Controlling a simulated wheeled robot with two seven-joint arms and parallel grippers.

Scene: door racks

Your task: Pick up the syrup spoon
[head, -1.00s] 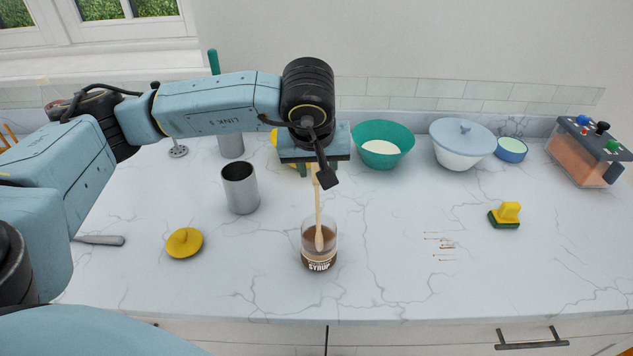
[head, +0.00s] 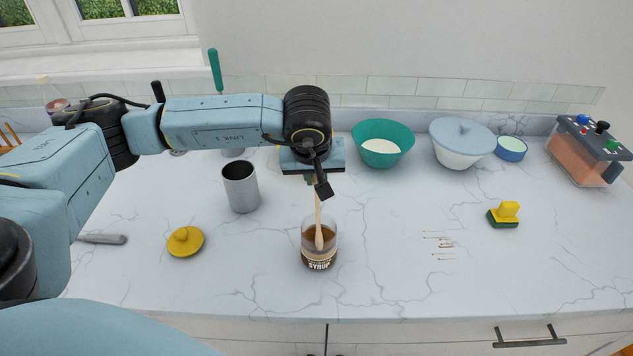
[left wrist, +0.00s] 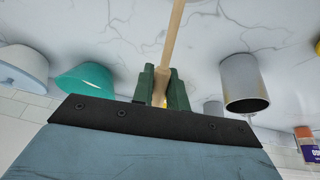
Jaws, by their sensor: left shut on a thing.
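The syrup spoon (head: 318,225) is a light wooden spoon standing nearly upright in the glass syrup jar (head: 319,258). The jar stands on the counter with its label facing me. My left gripper (head: 316,178) is above the jar at the top of the spoon, seen from behind, with its fingers mostly hidden in the head view. In the left wrist view, the green fingers (left wrist: 161,90) are shut on the handle of the spoon (left wrist: 173,38). The spoon's lower end is still inside the jar. My right gripper is not in view.
A metal cup (head: 241,189) stands left of the jar, with a yellow lid (head: 185,242) in front. A teal bowl (head: 383,145), a lidded bowl (head: 461,146) and a sponge (head: 504,215) are to the right. Spilled streaks (head: 442,245) mark the counter right of the jar.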

